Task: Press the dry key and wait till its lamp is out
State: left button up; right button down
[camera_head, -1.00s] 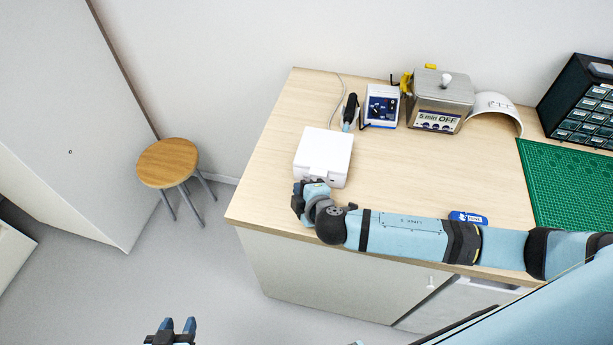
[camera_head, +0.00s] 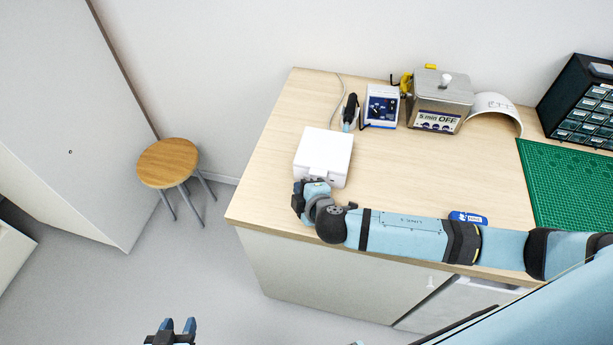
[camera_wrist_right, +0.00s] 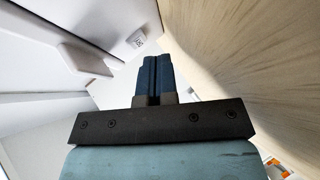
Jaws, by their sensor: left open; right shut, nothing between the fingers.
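A white lidded box (camera_head: 323,155) sits shut near the left end of the bench, with a small dark mark low on its front. My right gripper (camera_head: 300,203) is just in front of the box's near left corner, close to the bench edge. In the right wrist view its fingers (camera_wrist_right: 155,76) are shut and empty. Just beyond the tips there, a small pale tab (camera_wrist_right: 136,39) with dark marks shows on a white surface; I cannot tell whether it is the dry key. No lit lamp is discernible. My left gripper (camera_head: 178,327) is open and empty, low over the floor.
Behind the box stand a dark handpiece (camera_head: 350,108), a blue-and-white control unit (camera_head: 381,106) and a steel cleaner (camera_head: 441,101) reading "5 min OFF". A green mat (camera_head: 575,185) and a drawer cabinet (camera_head: 583,105) are at right. A stool (camera_head: 167,162) stands left of the bench.

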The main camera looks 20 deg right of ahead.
jog(key=shift+w+d, duration=0.2)
jog(key=shift+w, duration=0.1)
jog(key=shift+w+d, duration=0.2)
jog(key=shift+w, duration=0.1)
dwell(0.8)
jog(key=shift+s, duration=0.1)
jog(key=shift+s+a, duration=0.45)
jog(key=shift+s, duration=0.15)
jog(key=shift+s+a+p, duration=0.3)
jog(key=shift+s+a, duration=0.4)
jog(key=shift+s, duration=0.35)
jog(key=shift+s+a+p, duration=0.3)
jog(key=shift+s+a, duration=0.4)
jog(key=shift+s, duration=0.3)
